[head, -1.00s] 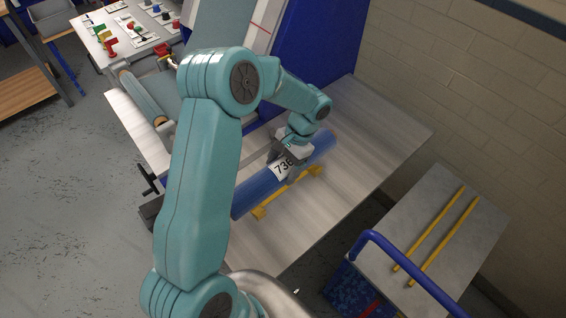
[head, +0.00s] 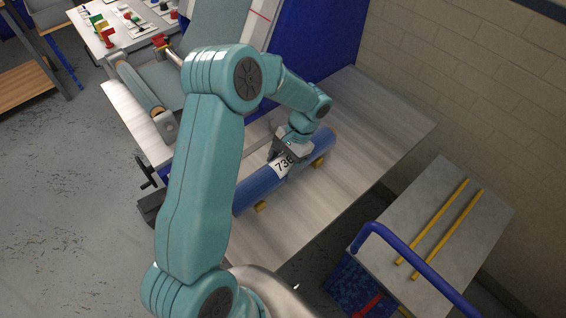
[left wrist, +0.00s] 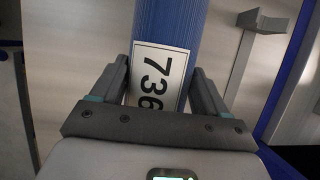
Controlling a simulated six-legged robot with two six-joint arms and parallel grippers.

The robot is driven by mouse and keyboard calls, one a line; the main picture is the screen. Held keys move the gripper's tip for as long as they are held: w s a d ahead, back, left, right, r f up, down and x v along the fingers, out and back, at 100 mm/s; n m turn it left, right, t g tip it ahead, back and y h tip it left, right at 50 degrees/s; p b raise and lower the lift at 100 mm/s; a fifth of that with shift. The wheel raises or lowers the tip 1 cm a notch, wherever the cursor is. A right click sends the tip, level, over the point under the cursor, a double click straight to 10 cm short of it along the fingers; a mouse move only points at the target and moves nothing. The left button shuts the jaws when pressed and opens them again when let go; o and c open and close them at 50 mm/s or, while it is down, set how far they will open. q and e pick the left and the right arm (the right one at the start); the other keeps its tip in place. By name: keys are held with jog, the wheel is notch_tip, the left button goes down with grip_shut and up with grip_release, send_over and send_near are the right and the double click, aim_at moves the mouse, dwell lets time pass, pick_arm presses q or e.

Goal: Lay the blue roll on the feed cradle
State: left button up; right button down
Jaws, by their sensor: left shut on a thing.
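The blue roll (head: 258,187) bears a white label marked 736. It lies lengthwise over the yellow feed cradle (head: 319,162) on the metal table, hiding most of it; only yellow ends show below the roll. I cannot tell whether the roll touches the cradle. My left gripper (head: 278,157) is shut on the roll around its middle. In the left wrist view the fingers stand on both sides of the roll (left wrist: 168,22), with the label between them. My right gripper is not in view.
The metal table (head: 375,120) has bare room right of the roll. A trolley (head: 425,215) with two yellow bars and a blue handle (head: 410,255) stands at lower right. The blue machine side (head: 325,45) rises behind the table; a brick wall is at right.

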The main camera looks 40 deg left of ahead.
pick_arm(q)
jog(key=shift+w+f, duration=0.1)
jog(key=shift+f, duration=0.15)
jog(key=o, duration=1.6)
jog(key=shift+r, duration=0.2)
jog(key=b+v, duration=0.1)
jog(key=v, duration=1.5)
jog(key=shift+d, duration=0.1)
jog(key=shift+r, duration=0.1)
